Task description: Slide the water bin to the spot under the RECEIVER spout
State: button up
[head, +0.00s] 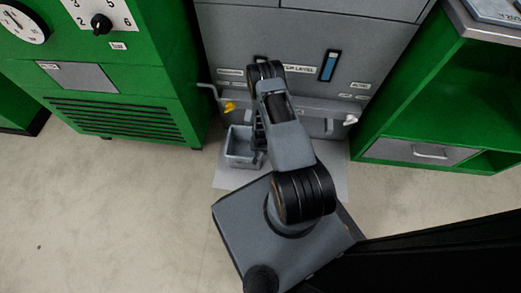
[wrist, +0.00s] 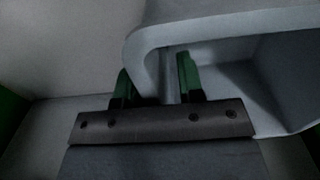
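The grey open-topped water bin (head: 240,148) stands on a pale floor mat in front of the grey machine, below and slightly right of a yellow-tipped spout (head: 230,106). A white-tipped spout (head: 351,119) is farther right. The labels are too small to tell which is RECEIVER. My gripper is hidden behind my arm in the head view. In the wrist view my gripper (wrist: 158,82) has its two green-and-black fingers apart, with a grey wall and rounded rim, apparently the bin's (wrist: 210,28), between them. The rim partly covers the left finger, so I cannot tell whether both touch the wall.
The grey machine (head: 300,30) rises behind, with a pipe along its front. A green cabinet with a vent (head: 115,118) is at left, and a green shelf unit with a drawer (head: 418,152) is at right. The mat (head: 335,178) is bare right of my arm.

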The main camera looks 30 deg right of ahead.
grip_shut()
dwell(0.3)
dwell(0.3)
